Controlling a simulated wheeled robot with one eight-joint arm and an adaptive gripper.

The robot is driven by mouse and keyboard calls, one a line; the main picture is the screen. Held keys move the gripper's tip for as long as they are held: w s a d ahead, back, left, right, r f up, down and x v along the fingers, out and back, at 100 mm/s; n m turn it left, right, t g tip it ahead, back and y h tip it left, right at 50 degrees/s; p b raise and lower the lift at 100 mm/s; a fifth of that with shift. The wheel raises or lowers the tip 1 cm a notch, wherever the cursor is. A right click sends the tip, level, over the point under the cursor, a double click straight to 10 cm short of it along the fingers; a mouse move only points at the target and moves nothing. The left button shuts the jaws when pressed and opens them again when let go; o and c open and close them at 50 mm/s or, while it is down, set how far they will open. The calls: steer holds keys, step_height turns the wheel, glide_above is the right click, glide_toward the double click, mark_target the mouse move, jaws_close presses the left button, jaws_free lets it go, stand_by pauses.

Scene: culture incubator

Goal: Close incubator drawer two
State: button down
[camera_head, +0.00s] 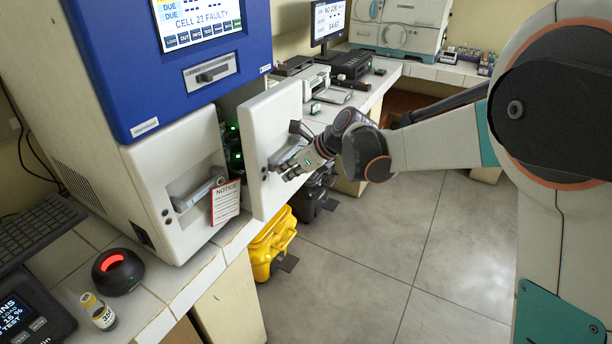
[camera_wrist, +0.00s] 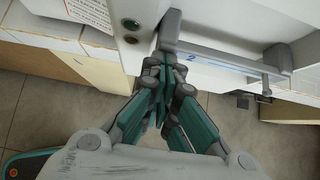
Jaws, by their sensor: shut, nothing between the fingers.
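The incubator (camera_head: 160,60) is a blue and white cabinet with a screen on the worktop. Its right-hand drawer (camera_head: 259,120) stands pulled out, with green lights showing in the gap behind its white front. A grey bar handle (camera_wrist: 232,60) runs across that front, with what looks like a small "2" near its left end. The left drawer front (camera_head: 172,165) sits flush in the cabinet. My gripper (camera_head: 292,170) is shut and empty, with its fingertips close at the open drawer's handle. In the wrist view my gripper (camera_wrist: 168,72) overlaps the handle's left end; contact cannot be told.
A red-edged notice (camera_head: 226,203) hangs on the left drawer handle. A black round device (camera_head: 117,272) and a small vial (camera_head: 98,311) stand on the front worktop. A yellow bin (camera_head: 271,243) sits below the open drawer. The floor (camera_head: 400,250) to the right is clear.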

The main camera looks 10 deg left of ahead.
steer(key=w+a, duration=0.1)
steer(key=a, duration=0.2)
steer(key=w+a, duration=0.1)
steer(key=a, duration=0.2)
steer(key=w+a+p, duration=0.1)
steer(key=a, duration=0.2)
steer(key=shift+w+a, duration=0.15)
steer(key=shift+w, duration=0.05)
steer(key=shift+r, duration=0.15)
